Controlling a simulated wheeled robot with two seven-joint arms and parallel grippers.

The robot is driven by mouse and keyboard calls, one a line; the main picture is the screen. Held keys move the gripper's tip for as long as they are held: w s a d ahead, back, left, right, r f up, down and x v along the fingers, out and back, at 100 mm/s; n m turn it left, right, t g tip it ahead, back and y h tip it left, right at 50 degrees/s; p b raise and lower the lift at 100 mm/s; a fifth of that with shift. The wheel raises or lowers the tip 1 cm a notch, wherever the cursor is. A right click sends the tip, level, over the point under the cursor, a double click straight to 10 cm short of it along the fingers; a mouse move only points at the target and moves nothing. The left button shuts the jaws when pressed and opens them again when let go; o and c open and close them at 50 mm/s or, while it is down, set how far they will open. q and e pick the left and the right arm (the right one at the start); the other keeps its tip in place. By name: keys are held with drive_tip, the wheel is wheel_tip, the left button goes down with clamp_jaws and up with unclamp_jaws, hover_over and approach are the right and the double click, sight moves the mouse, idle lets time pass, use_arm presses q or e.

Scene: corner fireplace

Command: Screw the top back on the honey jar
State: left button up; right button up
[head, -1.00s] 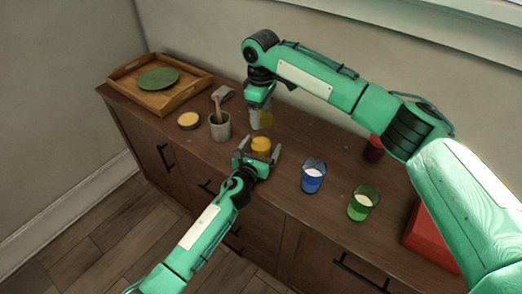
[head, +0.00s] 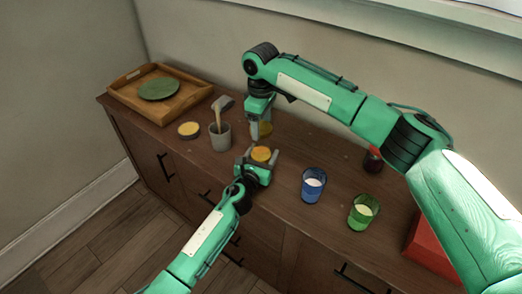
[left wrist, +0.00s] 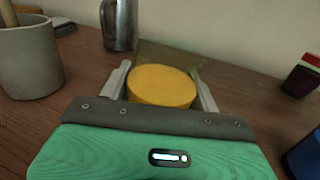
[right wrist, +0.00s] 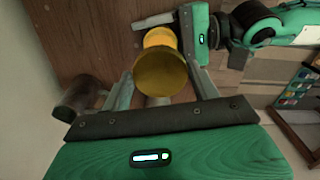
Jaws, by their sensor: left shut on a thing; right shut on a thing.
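The honey jar (head: 261,154), a small orange-yellow round thing, stands between the fingers of my left gripper (head: 257,164), which is shut on it. Its flat orange top (left wrist: 162,86) shows in the left wrist view; its lower part is hidden by the gripper. My right gripper (head: 257,135) points down, behind and above the jar in the head view. In the right wrist view it is shut on a round golden thing, seemingly the top (right wrist: 160,73). Past it show the left gripper's fingers and orange jar (right wrist: 159,38). I cannot tell whether top and jar touch.
A see-through yellow thing (left wrist: 175,55) stands behind the jar. A grey pot with a stick (head: 220,137) and a yellow disc (head: 188,130) are left. Blue (head: 312,186) and green (head: 362,212) glasses are right. A tray (head: 125,98) is far left, a red box (head: 430,252) far right.

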hover_over(261, 150)
drive_tip(key=shift+f, duration=2.25)
drive_tip(key=shift+f, duration=0.9)
drive_tip(key=shift+f, duration=0.6)
